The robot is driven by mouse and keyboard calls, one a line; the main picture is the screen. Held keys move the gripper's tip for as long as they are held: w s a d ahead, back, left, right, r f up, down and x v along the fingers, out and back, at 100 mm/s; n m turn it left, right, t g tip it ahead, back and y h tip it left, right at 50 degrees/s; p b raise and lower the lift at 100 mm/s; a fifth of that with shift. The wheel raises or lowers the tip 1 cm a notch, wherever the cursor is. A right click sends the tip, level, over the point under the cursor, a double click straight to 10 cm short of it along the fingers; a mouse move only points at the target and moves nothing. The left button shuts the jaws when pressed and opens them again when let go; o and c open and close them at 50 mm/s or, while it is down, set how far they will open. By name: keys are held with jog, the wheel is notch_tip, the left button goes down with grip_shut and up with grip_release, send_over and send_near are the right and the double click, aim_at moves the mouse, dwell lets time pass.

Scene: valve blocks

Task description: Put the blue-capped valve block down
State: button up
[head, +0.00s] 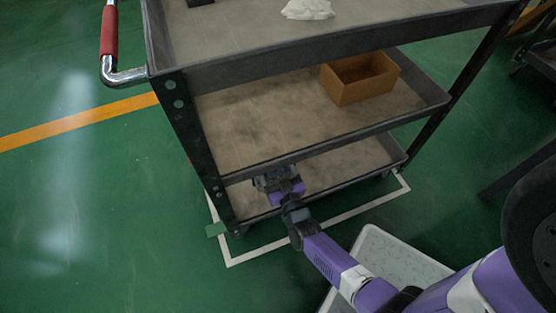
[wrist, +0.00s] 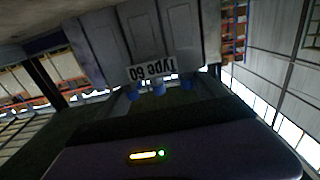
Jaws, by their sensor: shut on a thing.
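The valve block (wrist: 140,45) fills the top middle of the wrist view. It is grey, with a white label reading "Type 60" upside down and blue caps (wrist: 158,88) along its edge near my gripper. My gripper (head: 272,178) is shut on the block. In the head view it reaches in at the front left of the cart's bottom shelf (head: 345,165), just under the edge of the middle shelf. The block is hard to tell from the gripper there, and I cannot tell whether it touches the shelf. The fingertips are not clear in the wrist view.
The middle shelf (head: 250,120) holds an open cardboard box (head: 360,78) at its right. A crumpled white thing (head: 307,9) lies on the top shelf. A dark cart post (head: 200,150) stands left of my gripper. The bottom shelf looks clear to the right.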

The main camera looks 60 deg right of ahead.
aim_at(277, 181)
jog(key=shift+w+f+b, duration=0.1)
jog(key=shift+f+b, duration=1.45)
jog(key=shift+f, duration=1.1)
jog(key=shift+f, duration=0.2)
jog(key=o, duration=2.1)
jog(key=shift+f, duration=0.15)
